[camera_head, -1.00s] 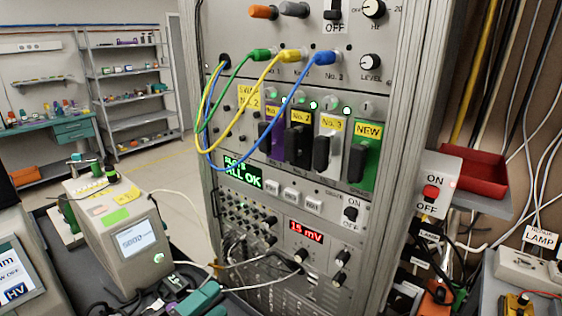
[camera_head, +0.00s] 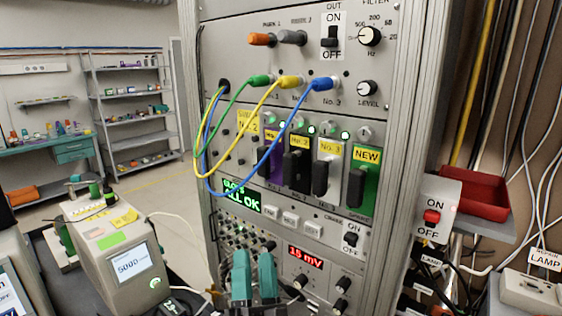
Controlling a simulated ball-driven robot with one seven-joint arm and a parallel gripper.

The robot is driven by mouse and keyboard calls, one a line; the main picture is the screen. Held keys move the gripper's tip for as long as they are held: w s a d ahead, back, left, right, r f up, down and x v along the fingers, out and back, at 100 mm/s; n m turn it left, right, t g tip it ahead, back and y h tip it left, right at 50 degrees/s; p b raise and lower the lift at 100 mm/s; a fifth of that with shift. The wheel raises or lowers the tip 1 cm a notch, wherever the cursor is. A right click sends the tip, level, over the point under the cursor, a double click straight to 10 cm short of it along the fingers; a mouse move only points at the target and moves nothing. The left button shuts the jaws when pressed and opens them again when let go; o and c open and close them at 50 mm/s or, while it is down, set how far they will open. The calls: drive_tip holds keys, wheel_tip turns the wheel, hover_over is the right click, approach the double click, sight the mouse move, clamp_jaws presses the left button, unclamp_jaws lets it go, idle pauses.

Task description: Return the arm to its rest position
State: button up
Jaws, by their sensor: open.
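My gripper (camera_head: 254,256) shows at the bottom centre with its two teal fingers apart and nothing between them. It is in front of the lower part of the instrument rack (camera_head: 300,215), below the green display (camera_head: 241,196) that reads ALL OK. The fingers cover part of the lower panel with its knobs. I cannot tell whether they touch the rack. The rest of my arm is mostly out of view.
Green, yellow and blue cables (camera_head: 245,130) loop across the rack's front. A beige meter (camera_head: 110,250) stands at the left. A red tray (camera_head: 474,195) and a red ON/OFF switch (camera_head: 432,217) are at the right. Open floor lies behind, left of the rack.

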drive_tip(key=s+d+f+n+g+y, duration=0.2)
drive_tip(key=s+d+f+n+g, duration=0.1)
drive_tip(key=d+f+n+g, duration=0.5)
drive_tip(key=s+d+f+n+g+y, duration=0.2)
drive_tip(key=d+f+n+g, duration=0.3)
drive_tip(key=f, duration=0.5)
drive_tip(key=s+d+f+m+g+h, duration=0.2)
drive_tip(key=s+d+f+g+h, duration=0.25)
drive_tip(key=s+d, duration=0.35)
drive_tip(key=s+d+f+m+g+h, duration=0.25)
drive_tip(key=s+d+f, duration=0.25)
drive_tip(key=s+d, duration=0.35)
drive_tip(key=s+d+f+g+b, duration=0.1)
drive_tip(key=s+f+g+b, duration=0.1)
drive_tip(key=s+f+b, duration=0.3)
drive_tip(key=s+d+f+g+b, duration=0.1)
drive_tip(key=s+f+b, duration=0.4)
drive_tip(key=f, duration=0.6)
drive_tip(key=shift+s+g+h, duration=0.4)
drive_tip(key=shift+s+g, duration=0.35)
drive_tip(key=shift+g, duration=0.15)
